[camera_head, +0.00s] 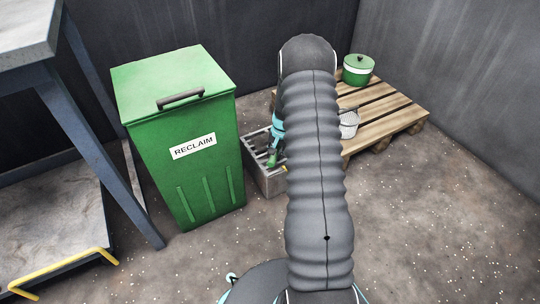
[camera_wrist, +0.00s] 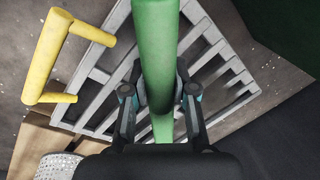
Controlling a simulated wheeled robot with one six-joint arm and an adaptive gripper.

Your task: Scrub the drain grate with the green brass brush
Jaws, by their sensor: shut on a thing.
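The drain grate (camera_head: 254,143) is a light grey slatted top on a low block, on the floor right of the green bin. In the wrist view its bars (camera_wrist: 97,75) spread behind the brush. My gripper (camera_wrist: 158,93) is shut on the round handle of the green brush (camera_wrist: 156,45). In the head view the brush (camera_head: 272,158) is a small green shape over the grate, and my arm hides most of the gripper. The bristles are hidden in both views, so I cannot tell whether they touch the bars.
The green RECLAIM bin (camera_head: 180,120) stands close left of the grate. A wooden pallet (camera_head: 395,110) at right carries a green-and-white pot (camera_head: 358,70) and a white meshed item (camera_head: 348,124). A yellow handle (camera_wrist: 45,55) shows beside the grate. Floor at front right is clear.

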